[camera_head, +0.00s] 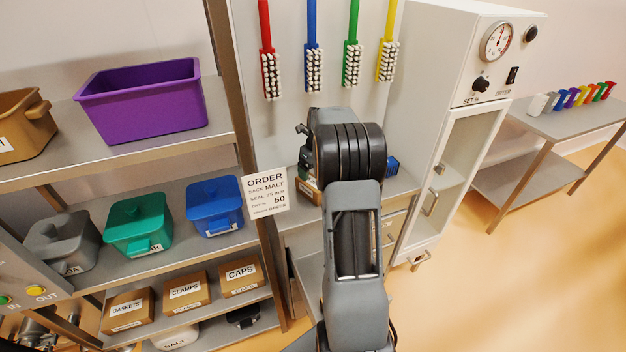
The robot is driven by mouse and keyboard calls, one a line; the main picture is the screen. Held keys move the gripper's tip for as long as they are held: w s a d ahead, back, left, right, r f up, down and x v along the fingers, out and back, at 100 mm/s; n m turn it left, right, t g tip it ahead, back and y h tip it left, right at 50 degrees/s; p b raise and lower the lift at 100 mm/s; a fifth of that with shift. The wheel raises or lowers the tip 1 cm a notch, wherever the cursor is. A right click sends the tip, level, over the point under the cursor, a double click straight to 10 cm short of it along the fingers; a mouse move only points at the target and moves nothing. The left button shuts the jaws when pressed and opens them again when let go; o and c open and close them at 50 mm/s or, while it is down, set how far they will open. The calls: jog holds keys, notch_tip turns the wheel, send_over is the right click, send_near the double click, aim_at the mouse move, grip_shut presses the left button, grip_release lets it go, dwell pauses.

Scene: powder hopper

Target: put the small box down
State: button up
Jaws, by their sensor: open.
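A small brown box (308,190) with a pale label sits on the steel counter behind my arm. Only its left part shows; my arm covers the rest. My gripper (306,163) is at the counter, just above or beside this box, and is mostly hidden behind my black wrist. It is open. I cannot tell whether its fingers touch the box. Three other small brown boxes, labelled GASKETS (128,309), CLAMPS (187,291) and CAPS (240,277), stand on a lower shelf at the left.
The steel counter (400,186) holds a small blue object (392,166) right of my wrist. A white cabinet (455,150) stands to the right. An order card (265,192) hangs by the shelf post. Lidded bins and a purple tub (145,100) fill the left shelves.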

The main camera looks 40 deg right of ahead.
jog(key=shift+s+r, duration=0.15)
jog(key=shift+r, duration=0.85)
jog(key=shift+s+r, duration=0.15)
jog(key=shift+r, duration=0.85)
